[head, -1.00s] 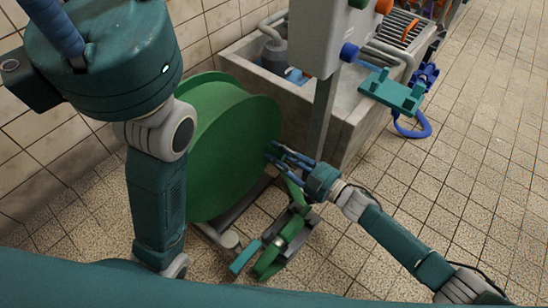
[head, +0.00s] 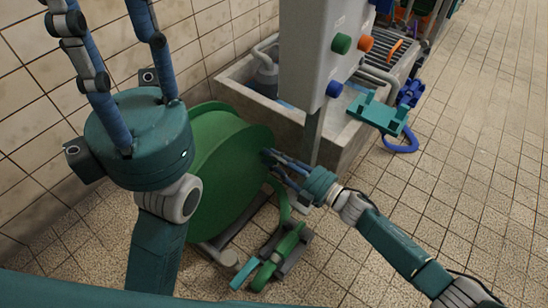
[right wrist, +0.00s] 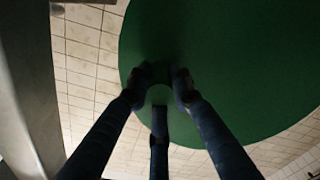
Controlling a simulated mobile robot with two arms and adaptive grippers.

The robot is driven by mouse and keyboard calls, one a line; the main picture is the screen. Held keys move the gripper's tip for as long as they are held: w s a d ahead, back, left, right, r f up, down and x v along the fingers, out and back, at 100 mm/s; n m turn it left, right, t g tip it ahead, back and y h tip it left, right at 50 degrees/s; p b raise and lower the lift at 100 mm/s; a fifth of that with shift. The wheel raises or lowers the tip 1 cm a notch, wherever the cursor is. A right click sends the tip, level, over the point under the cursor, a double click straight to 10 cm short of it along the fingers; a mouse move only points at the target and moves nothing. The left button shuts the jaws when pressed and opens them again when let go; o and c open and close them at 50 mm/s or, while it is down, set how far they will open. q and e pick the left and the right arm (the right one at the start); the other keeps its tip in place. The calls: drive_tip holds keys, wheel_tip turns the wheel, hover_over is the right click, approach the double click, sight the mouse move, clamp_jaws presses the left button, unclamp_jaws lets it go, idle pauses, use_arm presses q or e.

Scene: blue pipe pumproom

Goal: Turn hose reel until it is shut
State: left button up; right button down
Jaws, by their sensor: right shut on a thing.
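The green hose reel (head: 228,185) stands on the floor by the wall, left of centre in the head view. In the right wrist view its flat green side (right wrist: 235,60) fills the upper right. My right gripper (head: 268,156) is shut on the reel's right edge; in the right wrist view its fingers (right wrist: 158,88) meet at the disc's rim, with the exact contact dark. My left gripper (head: 108,45) points up at the upper left, its blue fingers spread and empty, the tips cut off by the frame. My left arm hides part of the reel's left side.
A green nozzle (head: 280,256) with a teal lever lies low beside the reel. A grey post-mounted box (head: 308,60) and a concrete trough (head: 345,135) stand behind. A teal bracket (head: 378,113) and blue hose are to the right. Tiled floor at right is clear.

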idle(0.4)
drive_tip(key=c, duration=1.5)
unclamp_jaws()
drive_tip(key=shift+c, duration=0.2)
drive_tip(key=shift+s+d, duration=0.1)
drive_tip(key=v, duration=1.2)
